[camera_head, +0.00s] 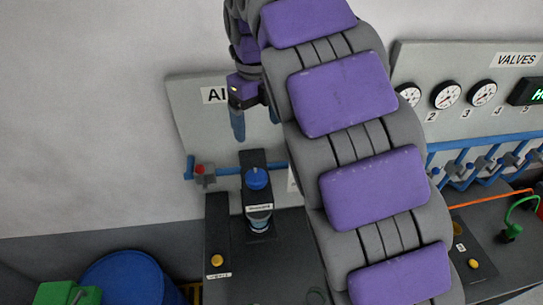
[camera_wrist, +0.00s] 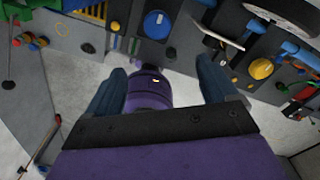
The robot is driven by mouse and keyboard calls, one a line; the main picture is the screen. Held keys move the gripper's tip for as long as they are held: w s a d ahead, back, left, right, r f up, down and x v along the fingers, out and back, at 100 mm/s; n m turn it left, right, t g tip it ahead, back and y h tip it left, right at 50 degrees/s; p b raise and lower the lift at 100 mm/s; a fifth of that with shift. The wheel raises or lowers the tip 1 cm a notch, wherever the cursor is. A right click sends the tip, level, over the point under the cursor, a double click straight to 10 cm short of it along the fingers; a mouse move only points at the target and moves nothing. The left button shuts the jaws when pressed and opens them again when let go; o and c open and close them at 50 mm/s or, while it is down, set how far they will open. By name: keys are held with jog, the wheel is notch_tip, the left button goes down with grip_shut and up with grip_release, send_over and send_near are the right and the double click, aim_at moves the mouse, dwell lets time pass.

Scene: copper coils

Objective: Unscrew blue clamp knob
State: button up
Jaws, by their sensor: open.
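A blue knob (camera_head: 257,178) sits on top of a dark upright panel in the head view, left of my purple and grey arm. A small labelled part with a pale blue body shows just below it. My gripper (camera_head: 254,120) is above the knob and apart from it, its blue fingers pointing down. In the wrist view my gripper (camera_wrist: 160,67) has its two dark blue fingers spread wide, with nothing held between them. A round blue part (camera_wrist: 157,24) shows beyond the fingers; I cannot tell whether it is the same knob.
A red-and-grey valve fitting (camera_head: 204,171) on a blue pipe is left of the knob. A yellow button (camera_head: 216,261) is on a dark box below. A blue barrel (camera_head: 122,279) stands lower left. Gauges (camera_head: 446,94) and valve pipes are at right. My arm hides the middle.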

jog(key=b, duration=0.3)
send_over(256, 175)
jog(key=shift+m, duration=0.4)
jog(key=f, duration=1)
jog(key=shift+d+f, duration=0.35)
jog(key=shift+f, duration=0.05)
jog(key=f, duration=0.5)
jog(key=shift+a+f, duration=0.15)
jog(key=shift+a, duration=0.25)
jog(key=shift+a+f, duration=0.25)
jog(key=shift+f, duration=0.25)
jog(key=shift+d, duration=0.5)
jog(key=shift+c, duration=0.2)
jog(key=shift+a, duration=0.25)
jog(key=c, duration=1)
